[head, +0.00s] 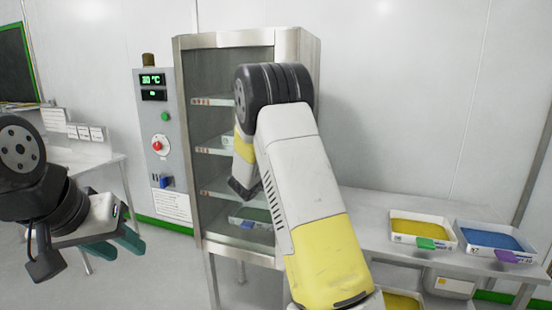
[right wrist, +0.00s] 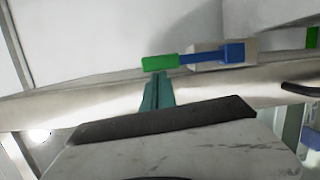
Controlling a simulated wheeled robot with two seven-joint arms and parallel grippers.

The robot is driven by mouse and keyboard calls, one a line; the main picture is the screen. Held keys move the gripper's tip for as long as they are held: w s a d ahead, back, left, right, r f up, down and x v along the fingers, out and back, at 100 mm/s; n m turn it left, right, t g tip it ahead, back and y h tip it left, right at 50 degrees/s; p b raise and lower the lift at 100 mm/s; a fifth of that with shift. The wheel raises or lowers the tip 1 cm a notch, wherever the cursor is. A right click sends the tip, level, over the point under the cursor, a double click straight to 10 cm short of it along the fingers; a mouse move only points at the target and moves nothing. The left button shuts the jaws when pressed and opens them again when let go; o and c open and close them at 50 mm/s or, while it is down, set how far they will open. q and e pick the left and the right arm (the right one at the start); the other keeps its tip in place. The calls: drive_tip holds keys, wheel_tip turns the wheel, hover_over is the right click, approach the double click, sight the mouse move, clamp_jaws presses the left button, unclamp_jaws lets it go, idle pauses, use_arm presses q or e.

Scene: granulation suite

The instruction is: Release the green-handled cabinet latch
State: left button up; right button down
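In the right wrist view, the latch has a green handle (right wrist: 161,62) joined to a blue bar (right wrist: 205,57) with a blue block at its right end. The latch lies along a metal cabinet edge. My right gripper's teal fingers (right wrist: 157,92) are together and look empty. Their tips are just below the green handle; I cannot tell whether they touch it. In the head view, the glass-fronted cabinet (head: 188,140) stands in the middle, and my right arm covers much of it, hiding the latch and right gripper. My left gripper (head: 117,246) is at the lower left, fingers apart, empty.
A grey control panel (head: 155,110) with a red knob stands left of the cabinet. A bench (head: 358,205) at right holds a yellow-filled tray (head: 399,238) and a blue-filled tray (head: 475,252). A white table (head: 95,157) is at left.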

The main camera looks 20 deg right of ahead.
drive_tip(key=shift+d, duration=0.15)
drive_tip(key=s+a, duration=0.4)
drive_tip(key=a, duration=0.7)
drive_tip(key=shift+s, duration=0.2)
